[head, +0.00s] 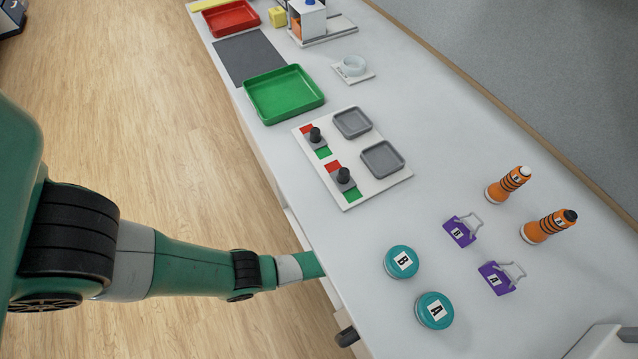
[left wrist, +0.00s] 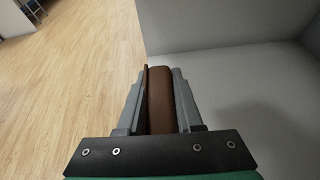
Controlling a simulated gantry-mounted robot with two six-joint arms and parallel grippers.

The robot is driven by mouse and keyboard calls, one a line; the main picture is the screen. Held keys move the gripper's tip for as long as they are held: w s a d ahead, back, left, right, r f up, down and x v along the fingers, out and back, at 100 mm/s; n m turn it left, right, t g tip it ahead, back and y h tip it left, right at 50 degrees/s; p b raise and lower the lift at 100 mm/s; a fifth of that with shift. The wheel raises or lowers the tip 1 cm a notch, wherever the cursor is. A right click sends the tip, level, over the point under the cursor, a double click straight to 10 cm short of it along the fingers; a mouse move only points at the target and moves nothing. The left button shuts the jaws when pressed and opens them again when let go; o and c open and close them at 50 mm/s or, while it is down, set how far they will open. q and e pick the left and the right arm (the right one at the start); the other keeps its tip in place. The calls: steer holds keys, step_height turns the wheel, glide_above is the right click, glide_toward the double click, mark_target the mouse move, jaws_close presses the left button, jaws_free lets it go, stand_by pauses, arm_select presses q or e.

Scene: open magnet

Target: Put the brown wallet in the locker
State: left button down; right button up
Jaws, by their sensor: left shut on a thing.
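The brown wallet (left wrist: 160,98) is upright between the two fingers of my left gripper (left wrist: 160,85), which is shut on it, in the left wrist view. The wallet is beside a grey-white surface with walls (left wrist: 235,100); I cannot tell whether this is the locker. In the head view my left arm reaches to the table's near edge, and its gripper and the wallet are hidden there. My right gripper is in neither view.
The white table (head: 455,150) holds a green tray (head: 284,94), a red tray (head: 231,17) and a switch panel (head: 352,158). Teal lids (head: 402,262), purple padlock-like tags (head: 460,231) and orange bottles (head: 508,185) stand at the lower right. Wooden floor (head: 130,100) lies left.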

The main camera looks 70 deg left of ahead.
arm_select(q)
steer(key=s+d, duration=0.1)
steer(key=s+d+r+p, duration=0.1)
steer(key=s, duration=0.1)
steer(key=s+d+r, duration=0.1)
steer(key=shift+s+d, duration=0.1)
steer(key=shift+s, duration=0.1)
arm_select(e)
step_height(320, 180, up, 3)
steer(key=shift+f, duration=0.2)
